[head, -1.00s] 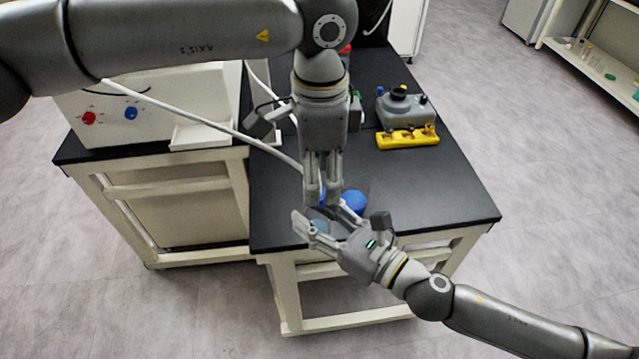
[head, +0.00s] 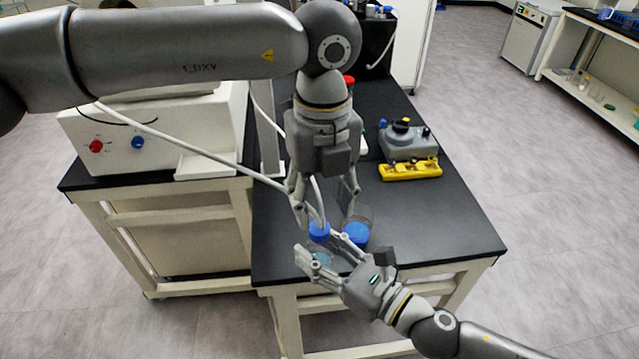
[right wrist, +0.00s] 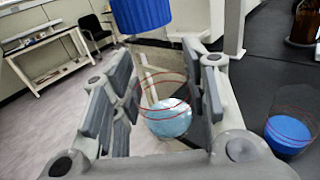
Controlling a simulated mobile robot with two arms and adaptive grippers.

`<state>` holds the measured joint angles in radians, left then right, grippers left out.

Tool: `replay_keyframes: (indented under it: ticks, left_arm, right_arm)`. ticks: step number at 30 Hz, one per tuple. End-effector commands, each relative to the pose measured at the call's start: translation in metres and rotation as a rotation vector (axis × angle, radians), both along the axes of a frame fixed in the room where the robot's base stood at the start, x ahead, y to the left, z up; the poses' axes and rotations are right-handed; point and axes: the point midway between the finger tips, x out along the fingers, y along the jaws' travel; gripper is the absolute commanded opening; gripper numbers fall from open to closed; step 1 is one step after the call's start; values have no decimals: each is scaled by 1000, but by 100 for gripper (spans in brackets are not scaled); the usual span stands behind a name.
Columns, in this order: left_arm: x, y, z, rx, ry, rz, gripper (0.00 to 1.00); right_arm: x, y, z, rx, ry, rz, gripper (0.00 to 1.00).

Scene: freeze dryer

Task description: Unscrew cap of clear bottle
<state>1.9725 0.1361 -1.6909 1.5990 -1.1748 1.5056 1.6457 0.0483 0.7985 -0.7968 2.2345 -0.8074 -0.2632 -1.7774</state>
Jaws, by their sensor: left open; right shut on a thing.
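The clear bottle (right wrist: 168,118) has light-blue contents and thin red lines, and stands between my right fingers in the right wrist view. Its contents also show in the head view (head: 322,258). My right gripper (head: 320,248) is shut on this bottle at the table's front. The blue cap (head: 319,231) is at the bottle's top; it also shows at the top edge of the right wrist view (right wrist: 141,14). I cannot tell how tightly it sits. My left gripper (head: 325,208) is open just above the cap, fingers spread to either side.
A second clear vessel with deep-blue contents (head: 356,234) stands close to the right of the cap. A grey device (head: 408,142) and a yellow rack (head: 410,169) are farther back. A white hose (head: 215,155) runs behind the left gripper. The table's right front is clear.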

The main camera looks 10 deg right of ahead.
Motion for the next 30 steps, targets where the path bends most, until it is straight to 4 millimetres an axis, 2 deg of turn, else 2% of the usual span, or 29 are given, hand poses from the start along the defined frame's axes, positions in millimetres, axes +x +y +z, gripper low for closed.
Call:
replay_keyframes:
  ticks: [30]
  left_arm:
    - [2, 2, 18, 0, 3, -1793, 48]
  right_arm:
    - [0, 0, 0, 0, 0, 0, 0]
